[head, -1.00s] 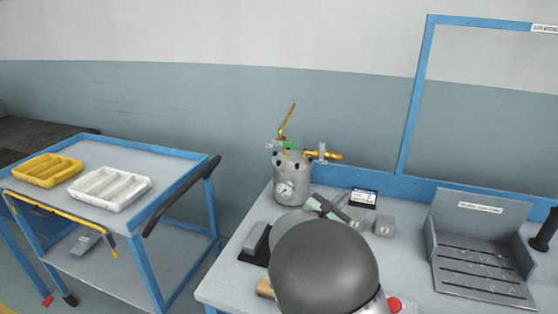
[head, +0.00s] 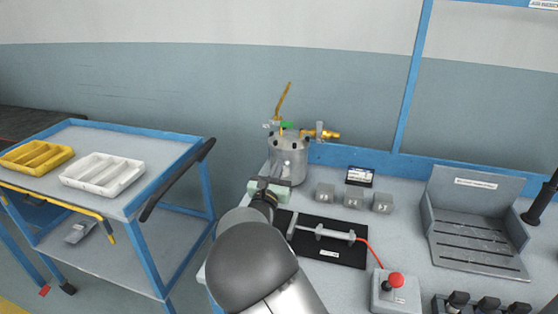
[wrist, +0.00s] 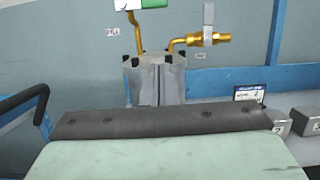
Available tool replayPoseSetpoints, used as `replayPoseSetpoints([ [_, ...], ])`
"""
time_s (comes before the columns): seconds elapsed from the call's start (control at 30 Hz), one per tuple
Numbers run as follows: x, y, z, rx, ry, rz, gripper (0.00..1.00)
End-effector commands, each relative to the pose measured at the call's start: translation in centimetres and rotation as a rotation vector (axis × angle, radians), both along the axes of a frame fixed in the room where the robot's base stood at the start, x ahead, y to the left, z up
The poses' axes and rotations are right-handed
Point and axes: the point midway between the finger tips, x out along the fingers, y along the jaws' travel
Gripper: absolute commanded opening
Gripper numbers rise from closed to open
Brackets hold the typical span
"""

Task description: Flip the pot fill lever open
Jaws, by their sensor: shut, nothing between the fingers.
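The grey metal pot (head: 288,165) stands at the back left corner of the bench. A green-handled lever (head: 287,126) sits on top, by an angled brass pipe (head: 283,100). A grey upright lever (head: 319,131) sits on the brass fitting at the right. In the wrist view, the green handle (wrist: 150,4) is cut by the top edge, and the grey lever (wrist: 208,20) stands upright. I cannot read which lever is labelled fill. My gripper (head: 266,187) is shut and empty, in front of the pot's lower left and below both levers. Its fingers (wrist: 165,150) hide the pot's base in the wrist view.
Several small grey blocks (head: 353,200) and a small sign (head: 360,176) are right of the pot. A black plate (head: 330,250) with a metal rod and a red-knobbed box (head: 395,292) lie nearer. A grey rack (head: 475,222) is farther right. A cart (head: 150,150) with trays stands left.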

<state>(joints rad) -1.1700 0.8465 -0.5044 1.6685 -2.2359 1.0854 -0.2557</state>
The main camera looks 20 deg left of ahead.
Motion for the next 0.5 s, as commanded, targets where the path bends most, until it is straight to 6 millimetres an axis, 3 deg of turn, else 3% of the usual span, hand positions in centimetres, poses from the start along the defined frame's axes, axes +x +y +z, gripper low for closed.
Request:
replayPoseSetpoints([
  [0.37,7.9,0.5,2.2,0.000,-0.003,-0.002,0.00],
  [0.5,7.6,0.6,4.5,0.002,-0.002,0.000,0.00],
])
